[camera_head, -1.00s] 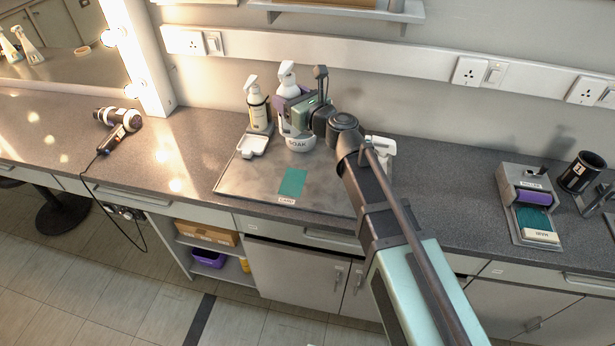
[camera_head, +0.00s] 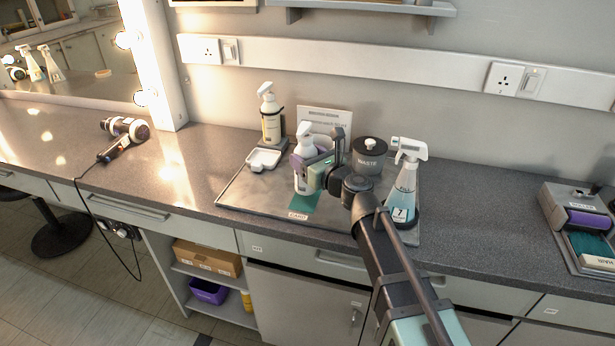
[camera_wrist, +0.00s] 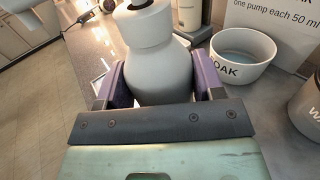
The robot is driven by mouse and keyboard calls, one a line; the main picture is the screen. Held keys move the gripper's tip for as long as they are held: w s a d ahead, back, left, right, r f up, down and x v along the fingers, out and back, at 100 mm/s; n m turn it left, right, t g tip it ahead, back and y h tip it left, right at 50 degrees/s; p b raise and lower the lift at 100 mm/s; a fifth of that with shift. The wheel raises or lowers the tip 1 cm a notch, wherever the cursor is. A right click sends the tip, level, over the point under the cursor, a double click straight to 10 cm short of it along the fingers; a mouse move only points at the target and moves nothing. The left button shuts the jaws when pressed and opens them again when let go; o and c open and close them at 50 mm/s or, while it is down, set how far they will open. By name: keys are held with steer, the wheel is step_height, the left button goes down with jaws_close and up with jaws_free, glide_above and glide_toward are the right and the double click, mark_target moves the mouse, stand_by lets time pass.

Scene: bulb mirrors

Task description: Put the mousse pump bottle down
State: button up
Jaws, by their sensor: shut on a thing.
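The white mousse pump bottle (camera_head: 301,184) is upright in my gripper (camera_head: 312,164), over or on the dark green patch (camera_head: 304,204) at the front of the grey tray mat. I cannot tell whether its base touches the patch. In the wrist view the bottle's pale shoulder (camera_wrist: 158,68) fills the space between the purple fingers of my gripper (camera_wrist: 156,84), which are shut on its sides. Its base is hidden there.
Around it on the mat (camera_head: 248,200) stand another pump bottle (camera_head: 270,118), a white dish (camera_head: 264,160), a grey waste pot (camera_head: 369,154) and a spray bottle (camera_head: 404,185). The SOAK bowl (camera_wrist: 243,58) and a printed sign (camera_wrist: 272,20) are behind.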

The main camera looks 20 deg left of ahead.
step_height(320, 180, down, 3)
steer(key=shift+f+b, duration=0.1)
steer(key=shift+b, duration=0.6)
steer(key=shift+r, duration=0.3)
steer(key=shift+f, duration=0.15)
steer(key=o, duration=1.1)
steer(key=shift+s+d+r+p, duration=0.1)
steer(key=shift+d+r+p, duration=0.1)
steer(key=shift+p, duration=0.1)
steer(key=v, duration=1.1)
steer(key=shift+s+d, duration=0.15)
steer(key=shift+s, duration=0.05)
